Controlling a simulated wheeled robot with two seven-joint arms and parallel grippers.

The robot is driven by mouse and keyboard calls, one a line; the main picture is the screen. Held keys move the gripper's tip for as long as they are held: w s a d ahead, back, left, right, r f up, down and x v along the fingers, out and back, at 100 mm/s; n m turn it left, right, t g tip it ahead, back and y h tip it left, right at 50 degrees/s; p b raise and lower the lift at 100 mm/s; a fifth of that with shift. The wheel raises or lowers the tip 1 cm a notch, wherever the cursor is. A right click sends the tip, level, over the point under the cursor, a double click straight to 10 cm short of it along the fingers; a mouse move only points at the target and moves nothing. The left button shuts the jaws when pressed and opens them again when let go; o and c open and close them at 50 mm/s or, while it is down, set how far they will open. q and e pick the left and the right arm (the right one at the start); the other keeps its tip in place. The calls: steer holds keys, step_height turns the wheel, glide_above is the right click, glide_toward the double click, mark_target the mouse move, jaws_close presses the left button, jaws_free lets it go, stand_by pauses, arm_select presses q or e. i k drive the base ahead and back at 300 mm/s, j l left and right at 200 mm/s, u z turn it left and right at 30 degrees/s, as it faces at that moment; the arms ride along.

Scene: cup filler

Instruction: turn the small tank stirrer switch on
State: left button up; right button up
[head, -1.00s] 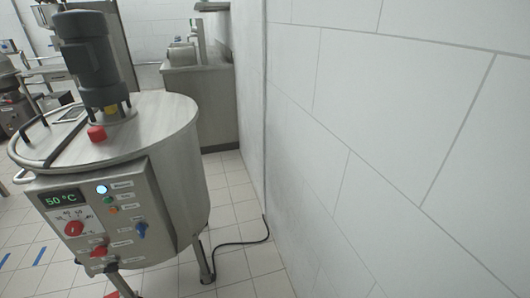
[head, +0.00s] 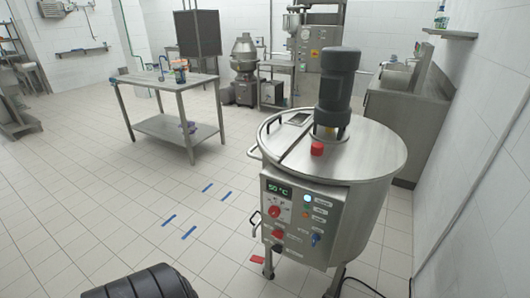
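The small steel tank (head: 345,220) stands on legs at the right in the head view, with a dark motor (head: 337,85) upright on its lid. Its front control panel (head: 295,222) carries a display (head: 278,190) reading 50 °C and a red dial (head: 274,212). A lit bluish-white lamp (head: 307,198) sits above smaller green and orange ones. Below are a red rotary switch (head: 278,234) and a blue rotary switch (head: 316,239). The labels are too small to read, so I cannot tell which is the stirrer switch. Neither gripper is in view.
A steel table (head: 170,82) stands at the back left. A bare wall (head: 480,190) runs close along the tank's right, with a steel counter (head: 405,105) behind. A cable lies on the floor near the tank's legs.

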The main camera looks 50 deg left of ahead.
mark_target(277, 248)
steer(key=k+j, duration=0.1)
steer(key=j, duration=0.5)
steer(key=k+j, duration=0.1)
steer(key=j, duration=0.5)
steer(key=k+j, duration=0.1)
steer(key=j, duration=0.45)
steer(key=k+j+u, duration=0.1)
steer(key=j, duration=0.5)
steer(key=k+j, duration=0.1)
steer(key=j, duration=0.5)
steer(key=k+j, duration=0.1)
steer(key=j, duration=0.5)
